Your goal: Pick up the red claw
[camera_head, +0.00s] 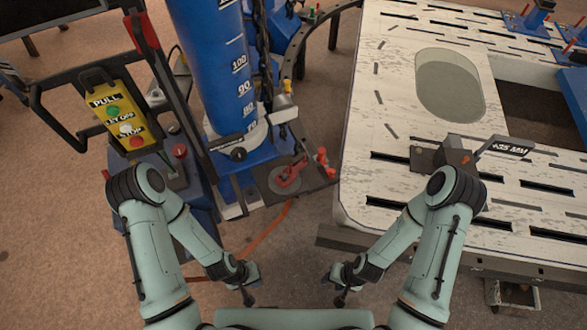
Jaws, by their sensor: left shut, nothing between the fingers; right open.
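A red claw (291,177) rests on a dark flat plate (272,192) at the foot of the blue tower, in the upper middle of the head view. A second red piece (325,163) stands just right of it at the plate's edge. My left gripper (248,297) is low in the view, below and left of the claw. It is shut and empty. My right gripper (341,299) is low in the view, below and right of the claw. It is open and empty. Both grippers are well apart from the claw.
A white slotted bench (425,120) with an oval recess fills the right side. A blue column (215,60) with numbers stands behind the plate. A yellow button panel (115,112) is at left. A grey clamp-like block (445,155) sits on the bench. An orange hose (268,232) lies on the floor.

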